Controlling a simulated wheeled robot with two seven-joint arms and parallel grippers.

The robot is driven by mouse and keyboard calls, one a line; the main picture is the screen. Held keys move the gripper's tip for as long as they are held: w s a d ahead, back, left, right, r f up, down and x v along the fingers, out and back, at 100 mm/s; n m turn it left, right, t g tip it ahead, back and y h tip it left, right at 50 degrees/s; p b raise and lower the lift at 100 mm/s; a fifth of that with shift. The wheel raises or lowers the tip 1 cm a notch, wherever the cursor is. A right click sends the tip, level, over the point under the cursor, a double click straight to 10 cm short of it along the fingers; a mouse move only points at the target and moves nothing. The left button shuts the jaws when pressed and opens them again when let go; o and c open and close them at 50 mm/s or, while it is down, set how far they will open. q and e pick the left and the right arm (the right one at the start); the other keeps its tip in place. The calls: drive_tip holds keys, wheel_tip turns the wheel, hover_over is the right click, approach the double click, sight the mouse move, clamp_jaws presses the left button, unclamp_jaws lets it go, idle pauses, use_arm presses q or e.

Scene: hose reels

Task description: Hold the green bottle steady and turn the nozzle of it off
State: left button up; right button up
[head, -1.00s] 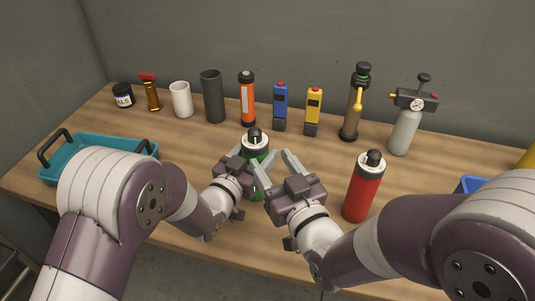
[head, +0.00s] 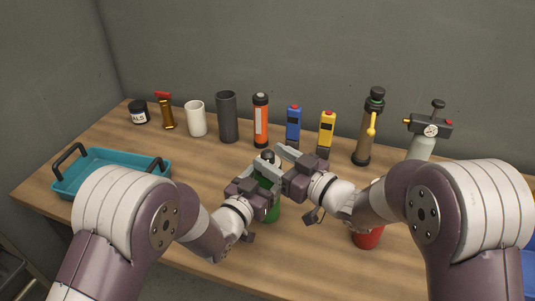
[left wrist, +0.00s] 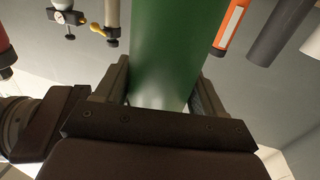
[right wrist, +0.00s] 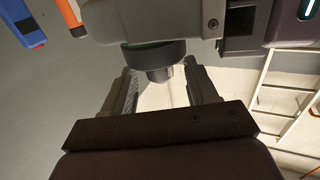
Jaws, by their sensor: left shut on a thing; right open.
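The green bottle (head: 272,208) stands upright near the middle of the table, partly hidden behind my grippers in the head view. My left gripper (head: 262,178) is shut on its body. In the left wrist view the green body (left wrist: 168,50) fills the space between the two fingers. My right gripper (head: 272,157) is open at the height of the bottle's dark nozzle (head: 267,157). In the right wrist view the dark nozzle (right wrist: 158,68) lies between the tips of the spread fingers, with a gap on each side.
A red bottle (head: 368,237) stands to the right, mostly behind my right arm. A teal tray (head: 110,172) is at the left. Along the back stand a white cup (head: 196,118), a dark cylinder (head: 228,117), an orange canister (head: 261,120) and several other items.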

drive_tip(key=shift+x, duration=1.15)
drive_tip(key=c, duration=1)
drive_tip(key=shift+a+r+m+t+h, duration=0.1)
drive_tip(key=shift+m+t+h, duration=0.6)
drive_tip(key=shift+t+h, duration=0.2)
drive_tip(key=shift+m+t+h, duration=0.7)
drive_tip(key=shift+m+h, duration=0.1)
drive_tip(key=shift+h, duration=0.2)
drive_tip(key=o, duration=1)
